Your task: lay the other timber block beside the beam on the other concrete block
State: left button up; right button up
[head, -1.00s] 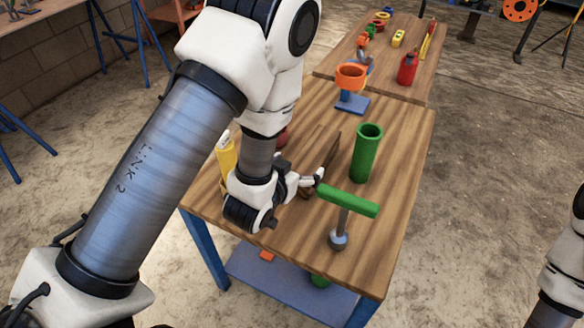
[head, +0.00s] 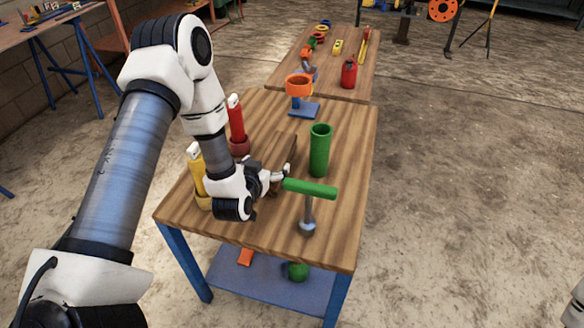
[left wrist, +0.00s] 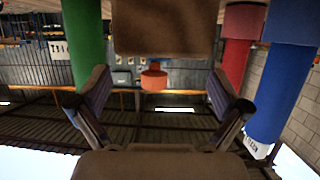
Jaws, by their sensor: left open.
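A brown timber block (head: 285,150) lies on the near wooden table, partly hidden by my left gripper (head: 279,177). The gripper is low over the table, in front of the block. In the left wrist view the fingers of my left gripper (left wrist: 160,88) stand wide apart with nothing between them. A brown block face (left wrist: 165,27), which looks like the timber, fills the top centre of that upside-down view, beyond the fingertips. I cannot tell whether the gripper touches it. I cannot make out the beam or concrete blocks. My right gripper is not in view.
A green tube (head: 320,150) and a green T-handle tool (head: 310,189) stand right of the gripper. Red (head: 236,122) and yellow (head: 198,172) cylinders stand left. An orange ring on a stand (head: 299,86) is behind.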

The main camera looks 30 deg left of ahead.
aim_at(275, 156)
pick_arm(q)
jog(key=x, duration=0.6)
jog(key=shift+w+f, duration=0.15)
jog(key=shift+f, duration=0.05)
jog(key=shift+r, duration=0.2)
jog(key=c, duration=1.8)
